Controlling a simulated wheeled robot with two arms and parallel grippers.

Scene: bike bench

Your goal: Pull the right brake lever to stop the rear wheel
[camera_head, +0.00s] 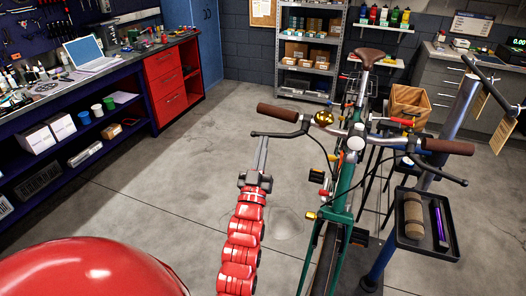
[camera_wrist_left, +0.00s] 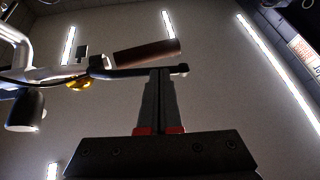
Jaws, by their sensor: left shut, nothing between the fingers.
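A green bicycle (camera_head: 345,180) faces me, front wheel (camera_head: 323,262) nearest and brown saddle (camera_head: 368,57) at the far end. The brake lever (camera_head: 283,134) below the brown grip (camera_head: 278,112) at picture left is the bike's right one. My left gripper (camera_head: 263,142) is shut and empty, its fingers pointing up at that lever near its outer end. In the left wrist view the shut fingertips (camera_wrist_left: 160,72) overlap the dark lever (camera_wrist_left: 130,73); contact cannot be told. The rear wheel is mostly hidden behind the frame. My right gripper is not in view.
The other grip (camera_head: 448,146) and lever (camera_head: 440,172) are at picture right. A brass bell (camera_head: 323,118) sits on the handlebar. A repair stand with a tool tray (camera_head: 430,247) stands right of the bike. Floor left of the bike is clear, up to a workbench (camera_head: 120,78).

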